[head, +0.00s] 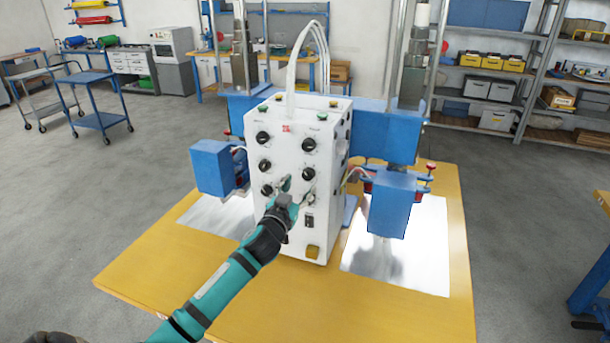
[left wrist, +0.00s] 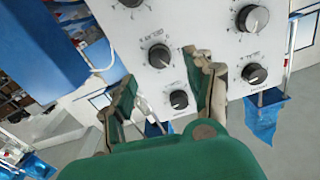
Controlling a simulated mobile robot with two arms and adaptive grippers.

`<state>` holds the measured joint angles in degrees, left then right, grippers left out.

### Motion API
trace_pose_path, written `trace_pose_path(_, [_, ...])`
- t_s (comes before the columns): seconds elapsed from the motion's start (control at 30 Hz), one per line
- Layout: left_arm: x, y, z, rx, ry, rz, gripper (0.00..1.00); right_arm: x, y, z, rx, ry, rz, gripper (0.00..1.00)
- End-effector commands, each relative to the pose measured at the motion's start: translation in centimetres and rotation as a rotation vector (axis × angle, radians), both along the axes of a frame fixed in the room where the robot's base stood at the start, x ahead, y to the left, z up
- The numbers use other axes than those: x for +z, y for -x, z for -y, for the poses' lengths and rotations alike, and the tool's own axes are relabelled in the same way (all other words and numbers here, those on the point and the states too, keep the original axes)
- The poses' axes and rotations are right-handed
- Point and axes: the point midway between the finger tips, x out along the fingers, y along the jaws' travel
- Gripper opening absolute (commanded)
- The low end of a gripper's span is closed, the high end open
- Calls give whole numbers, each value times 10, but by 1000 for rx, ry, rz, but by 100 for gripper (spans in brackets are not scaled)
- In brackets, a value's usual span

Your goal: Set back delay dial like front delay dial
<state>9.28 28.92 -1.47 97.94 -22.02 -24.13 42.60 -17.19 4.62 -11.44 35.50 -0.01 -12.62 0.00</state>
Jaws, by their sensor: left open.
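A white control box (head: 287,148) stands upright on the yellow table, with black dials in two columns on its front face. I see an upper left dial (head: 263,138), an upper right dial (head: 309,145), a middle left dial (head: 265,165), a middle right dial (head: 308,174) and a lower left dial (head: 267,190). My left gripper (head: 296,191) is open before the lower dials. In the left wrist view a small dial (left wrist: 179,99) shows between its fingers (left wrist: 158,66); contact is unclear.
Blue welding heads flank the box, left (head: 212,168) and right (head: 393,205), above shiny plates. Pale cables (head: 291,68) rise from the box top, which has green buttons. The yellow table (head: 190,290) is clear in front.

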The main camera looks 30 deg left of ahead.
Motion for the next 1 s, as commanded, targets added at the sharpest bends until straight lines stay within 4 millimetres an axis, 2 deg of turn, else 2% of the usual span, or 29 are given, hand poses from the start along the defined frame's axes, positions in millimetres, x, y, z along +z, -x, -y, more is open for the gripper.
trace_pose_path(0.1, [3, -22, -5, 1, 1, 0, 54, 7, 0, 0, 0, 0, 0, 40])
trace_pose_path(0.3, [0, -43, -10, 2, 1, -1, 54, 10, 0, 0, 0, 0, 0, 40])
trace_pose_path(0.7, [-1, -50, -11, 0, 1, -1, 54, 11, 0, 0, 0, 0, 0, 40])
trace_pose_path(0.77, [-1, -50, -11, 0, 1, -1, 49, 11, 0, 0, 0, 0, 0, 40])
trace_pose_path(1.0, [-1, -49, -12, 0, 1, -1, 18, 11, 0, 0, 0, 0, 0, 40])
